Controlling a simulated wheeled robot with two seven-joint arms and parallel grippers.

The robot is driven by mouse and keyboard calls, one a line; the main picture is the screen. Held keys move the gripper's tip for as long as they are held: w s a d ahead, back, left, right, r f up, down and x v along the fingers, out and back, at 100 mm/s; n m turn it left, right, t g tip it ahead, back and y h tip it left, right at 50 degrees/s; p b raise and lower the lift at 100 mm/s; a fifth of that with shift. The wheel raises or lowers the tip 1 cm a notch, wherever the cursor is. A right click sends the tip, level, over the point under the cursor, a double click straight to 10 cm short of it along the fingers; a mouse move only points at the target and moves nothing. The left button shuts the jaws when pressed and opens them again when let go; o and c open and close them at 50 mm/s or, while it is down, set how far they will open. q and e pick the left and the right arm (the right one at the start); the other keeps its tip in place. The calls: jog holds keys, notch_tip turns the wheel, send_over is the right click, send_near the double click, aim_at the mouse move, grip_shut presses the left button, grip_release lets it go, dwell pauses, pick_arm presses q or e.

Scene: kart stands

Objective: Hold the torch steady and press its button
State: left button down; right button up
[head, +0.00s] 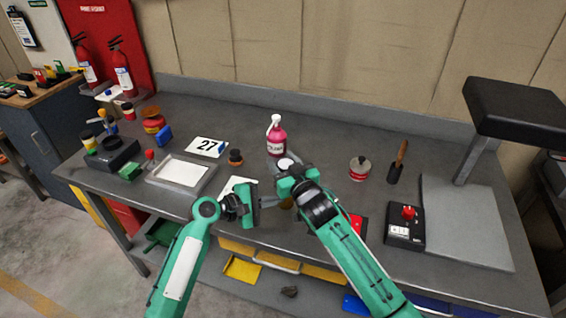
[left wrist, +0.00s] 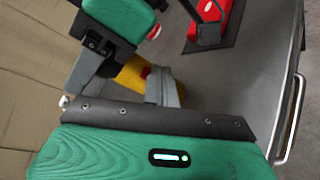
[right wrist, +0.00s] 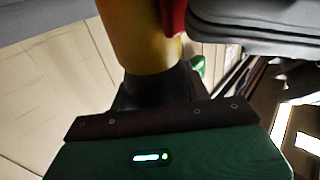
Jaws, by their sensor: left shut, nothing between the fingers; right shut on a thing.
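The yellow torch shows in the left wrist view (left wrist: 132,76) and the right wrist view (right wrist: 133,35); in the head view only a small part (head: 286,203) shows under my right arm. My right gripper (head: 286,193) is shut on the torch, its dark fingers around the body (right wrist: 158,84). The torch's red button (left wrist: 145,72) faces my left gripper. My left gripper (head: 273,200) is shut and empty, its grey fingertips (left wrist: 163,75) right beside the button; they also show in the right wrist view (right wrist: 250,28). I cannot tell whether they touch it.
A pink spray bottle (head: 277,138) stands behind my right gripper. A white tray (head: 181,173) lies left. The bench's front edge runs below my arms.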

pick_arm(q)
jog(key=shift+w, duration=0.25)
dwell(0.3)
jog(key=shift+s, duration=0.1)
jog(key=shift+s+a, duration=0.1)
jog(key=shift+s, duration=0.35)
jog(key=shift+s+a, duration=0.3)
jog(key=shift+s, duration=0.65)
jog(key=shift+s+a, duration=0.35)
jog(key=shift+s, duration=0.6)
jog(key=shift+s+a, duration=0.3)
jog(key=shift+s, duration=0.65)
pick_arm(e)
jog(key=o, duration=1.2)
